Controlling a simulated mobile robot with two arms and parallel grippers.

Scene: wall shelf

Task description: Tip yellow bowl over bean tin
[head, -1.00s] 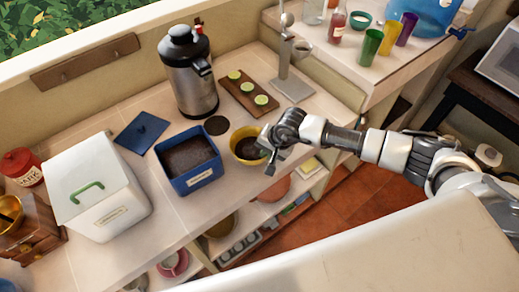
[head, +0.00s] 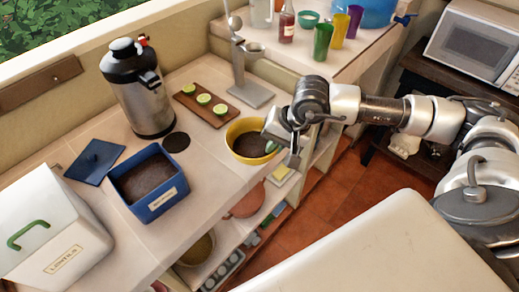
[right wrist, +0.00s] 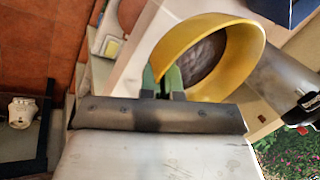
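The yellow bowl (head: 234,132) is at the counter's front edge in the head view, with dark contents inside. It is large in the right wrist view (right wrist: 245,45). I cannot tell whether its base touches the counter. My right gripper (head: 280,147) is at the bowl's right rim. In the right wrist view its green-tipped fingers (right wrist: 161,80) sit close together with the yellow rim between them, shut on it. The open blue tin (head: 158,205), with a pale label and dark contents, stands left of the bowl. I take it as the bean tin. My left gripper is out of view.
A blue lid (head: 95,160) lies behind the blue tin. A white lentils tin (head: 60,235) stands left. A steel flask (head: 140,95), a dark round mat (head: 176,146) and a board with lime halves (head: 207,108) are behind. Open shelves lie below the counter.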

